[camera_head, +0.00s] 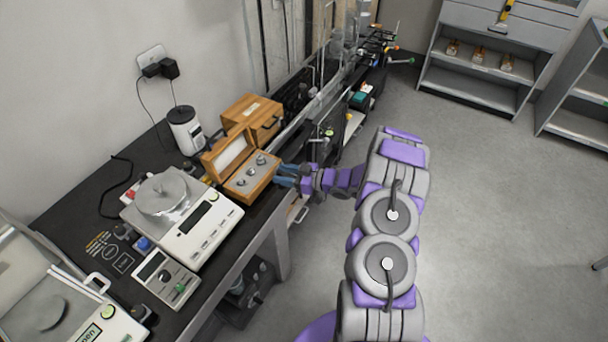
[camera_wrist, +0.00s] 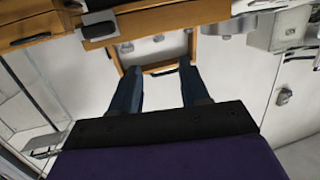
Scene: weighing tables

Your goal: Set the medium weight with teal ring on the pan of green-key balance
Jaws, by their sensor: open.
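The open wooden weight box (camera_head: 237,196) stands on the dark bench in the head view, with several small metal weights (camera_head: 250,171) in its tray. A teal ring on any of them is too small to make out. My gripper (camera_head: 279,174) is open at the box's right side, its blue fingers close to the box; I cannot tell whether they touch it. In the wrist view my gripper (camera_wrist: 157,66) shows nothing held, with a wooden frame (camera_wrist: 165,68) beyond the fingertips. A white balance (camera_head: 205,232) with a round pan (camera_head: 161,192) and green key stands left of the box.
Another balance (camera_head: 88,325) at the lower left also shows a green key. A closed wooden case (camera_head: 252,117) and a white canister (camera_head: 185,130) stand behind the weight box.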

